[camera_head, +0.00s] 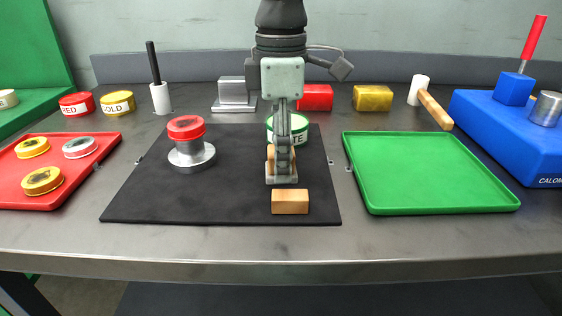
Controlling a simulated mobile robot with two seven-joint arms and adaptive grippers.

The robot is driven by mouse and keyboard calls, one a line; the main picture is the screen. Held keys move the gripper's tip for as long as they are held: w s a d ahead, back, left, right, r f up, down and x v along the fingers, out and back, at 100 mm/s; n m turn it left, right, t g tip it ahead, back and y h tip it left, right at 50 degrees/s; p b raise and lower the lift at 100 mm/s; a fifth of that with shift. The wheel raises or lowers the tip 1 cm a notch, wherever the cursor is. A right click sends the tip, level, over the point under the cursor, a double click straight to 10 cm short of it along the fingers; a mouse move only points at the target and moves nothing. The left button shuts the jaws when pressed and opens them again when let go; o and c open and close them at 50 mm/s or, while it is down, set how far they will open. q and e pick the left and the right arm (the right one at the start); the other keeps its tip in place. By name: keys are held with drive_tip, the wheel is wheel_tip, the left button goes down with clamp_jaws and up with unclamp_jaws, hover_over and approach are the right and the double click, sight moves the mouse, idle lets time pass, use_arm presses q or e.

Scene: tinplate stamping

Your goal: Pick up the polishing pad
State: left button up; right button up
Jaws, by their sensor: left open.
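A small tan block (290,203), perhaps the polishing pad, lies on the black mat (220,207) near its front edge. My left gripper (281,178) points down over the mat, just behind this block. It is open, though its fingers overlap in this view and the gap between them is hard to see. Another tan piece (270,152) shows behind the fingers and is mostly hidden; I cannot tell whether they touch it. My right gripper is not in view.
A white-labelled green-rimmed tin (299,128) stands behind the gripper. A red-topped metal stamp (190,145) stands on the mat to the left. A red tray (42,200) with tins is at left, an empty green tray (430,175) at right, and a mallet (434,108) behind it.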

use_arm(q)
drive_tip(key=c, duration=1.3)
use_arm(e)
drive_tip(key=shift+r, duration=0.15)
use_arm(q)
drive_tip(key=shift+r, duration=0.6)
wheel_tip(320, 180, up, 3)
drive_tip(key=shift+w+f, duration=0.1)
drive_tip(key=s+a+r, duration=0.1)
drive_tip(key=a+r, duration=0.1)
drive_tip(key=a, duration=0.1)
drive_tip(key=s+a+r+b, duration=0.1)
drive_tip(key=a+r, duration=0.1)
drive_tip(key=a, duration=0.2)
drive_tip(key=s+a+r, duration=0.1)
drive_tip(key=a+r, duration=0.2)
drive_tip(key=a, duration=0.1)
drive_tip(key=shift+s+a, duration=0.1)
drive_tip(key=shift+a, duration=0.05)
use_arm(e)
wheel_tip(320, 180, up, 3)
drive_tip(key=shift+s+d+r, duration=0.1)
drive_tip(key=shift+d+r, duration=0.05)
